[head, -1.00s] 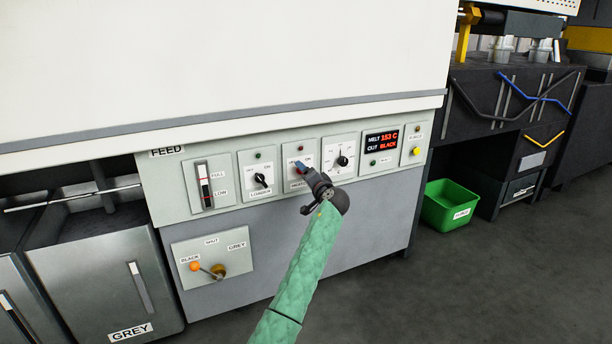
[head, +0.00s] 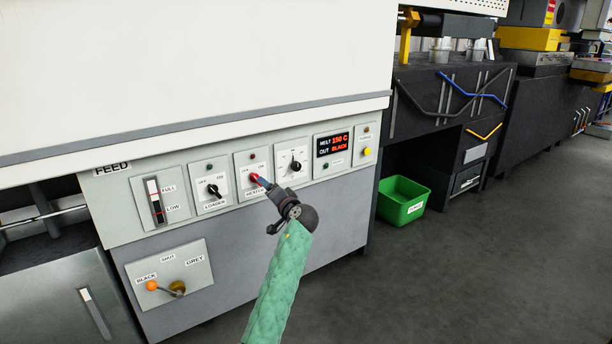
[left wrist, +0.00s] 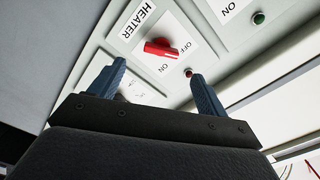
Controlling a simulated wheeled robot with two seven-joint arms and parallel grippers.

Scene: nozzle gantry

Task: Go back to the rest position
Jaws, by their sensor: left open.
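My left gripper (head: 265,185) is in front of the heater's red knob (head: 254,179) on the feed panel (head: 110,200). In the left wrist view, the gripper's two blue fingers (left wrist: 158,84) stand wide apart with nothing between them. The red heater knob (left wrist: 160,50) shows beyond the fingertips, apart from them, beside the OFF and ON labels. I cannot tell for sure which label it points to. My right gripper is in neither view.
A green bin (head: 402,207) stands right. Open floor lies at the lower right.

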